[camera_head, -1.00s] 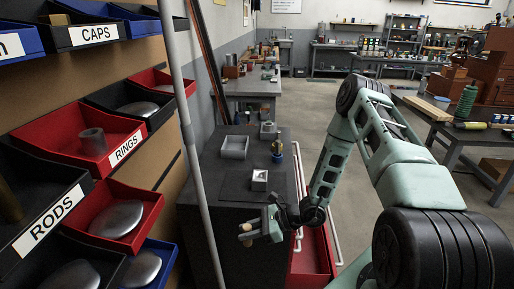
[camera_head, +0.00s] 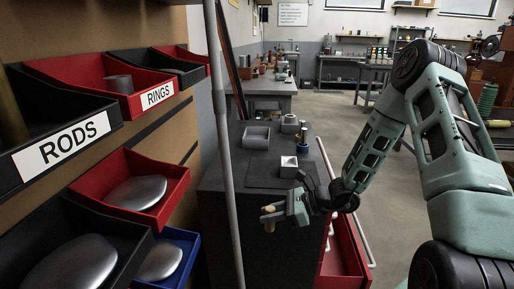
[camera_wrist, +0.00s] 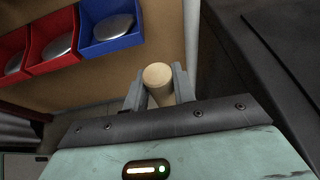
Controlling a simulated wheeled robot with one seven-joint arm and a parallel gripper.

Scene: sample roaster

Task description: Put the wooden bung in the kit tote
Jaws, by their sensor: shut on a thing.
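My gripper (camera_head: 272,214) is shut on the wooden bung (camera_head: 269,226), in front of the dark cabinet's near side and below its top. The wrist view shows the pale, round end of the bung (camera_wrist: 158,75) between the two grey fingers (camera_wrist: 158,90). Nothing in view is labelled as the kit tote, and I cannot tell which container it is. A grey open-topped box (camera_head: 256,143) stands on the cabinet top, beyond my gripper. A red open container (camera_head: 342,262) sits low at the cabinet's right side.
Wall bins are close on the left, including a RODS bin (camera_head: 25,166) and a RINGS bin (camera_head: 122,99). A grey upright pole (camera_head: 226,150) stands between them and the cabinet (camera_head: 215,195). A small white-topped block (camera_head: 289,168) is on the cabinet.

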